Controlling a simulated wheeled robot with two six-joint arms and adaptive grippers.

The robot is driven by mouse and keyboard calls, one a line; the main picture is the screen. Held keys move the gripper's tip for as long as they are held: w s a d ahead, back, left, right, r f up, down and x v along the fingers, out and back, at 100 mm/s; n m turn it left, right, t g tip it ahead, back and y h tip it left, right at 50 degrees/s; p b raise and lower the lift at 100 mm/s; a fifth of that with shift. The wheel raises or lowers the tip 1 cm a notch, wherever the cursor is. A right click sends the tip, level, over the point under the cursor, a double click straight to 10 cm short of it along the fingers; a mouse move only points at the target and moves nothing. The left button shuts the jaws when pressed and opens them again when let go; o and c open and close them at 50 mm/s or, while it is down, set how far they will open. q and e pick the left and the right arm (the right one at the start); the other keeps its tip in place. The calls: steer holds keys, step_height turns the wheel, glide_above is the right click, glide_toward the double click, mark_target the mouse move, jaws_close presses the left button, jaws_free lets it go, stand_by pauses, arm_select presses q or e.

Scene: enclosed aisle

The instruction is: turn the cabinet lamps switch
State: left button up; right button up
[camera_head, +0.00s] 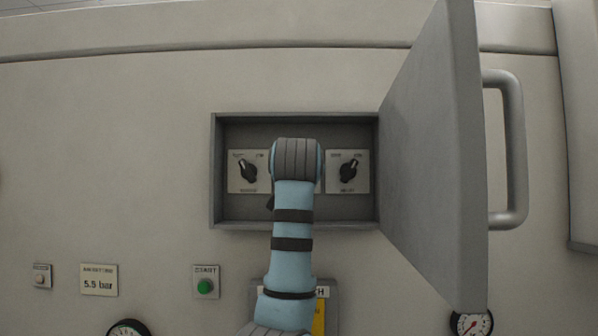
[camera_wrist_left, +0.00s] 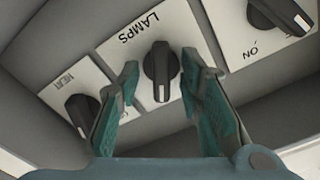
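The lamps switch is a black rotary knob (camera_wrist_left: 160,66) on a white plate marked LAMPS. In the left wrist view its white pointer mark faces the bottom of the picture. My left gripper (camera_wrist_left: 159,74) is open, with one green finger on each side of the knob. Small gaps appear to show between fingers and knob; contact cannot be confirmed. In the head view my left arm reaches into the open cabinet (camera_head: 216,190) and hides the lamps knob and the fingers. My right gripper is not in view.
The HEAT knob (camera_wrist_left: 82,112) and another knob (camera_wrist_left: 284,14) sit close on either side of the lamps plate. The cabinet door (camera_head: 440,150) stands open on the right. Below are a green start button (camera_head: 205,286) and gauges (camera_head: 471,323).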

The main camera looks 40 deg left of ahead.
arm_select(q)
steer(key=v, duration=1.2)
steer(key=shift+w, duration=0.1)
